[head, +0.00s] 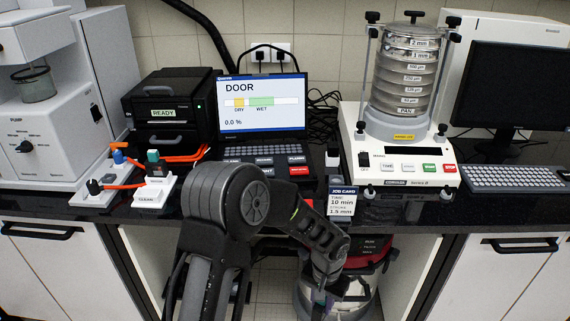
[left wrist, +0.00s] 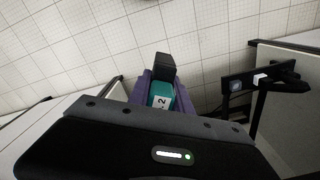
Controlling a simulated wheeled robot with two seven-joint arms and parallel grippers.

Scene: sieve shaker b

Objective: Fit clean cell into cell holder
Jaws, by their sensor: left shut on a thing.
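My left gripper (head: 319,296) hangs low in front of the counter in the head view, below its edge. In the left wrist view its purple fingers (left wrist: 161,88) are shut on a teal cell (left wrist: 160,97) with a black top and a white label reading 2. In the head view another teal piece with a dark top (head: 153,160) stands on a white block at the counter's left. A white block labelled CLEAN (head: 146,198) is in front of it. I cannot tell which part is the cell holder. My right gripper is not in view.
A black READY box (head: 165,112), a DOOR screen (head: 263,103), a sieve shaker (head: 405,95) and a keyboard (head: 515,178) line the counter. A red-topped canister (head: 372,255) stands below it, near my gripper.

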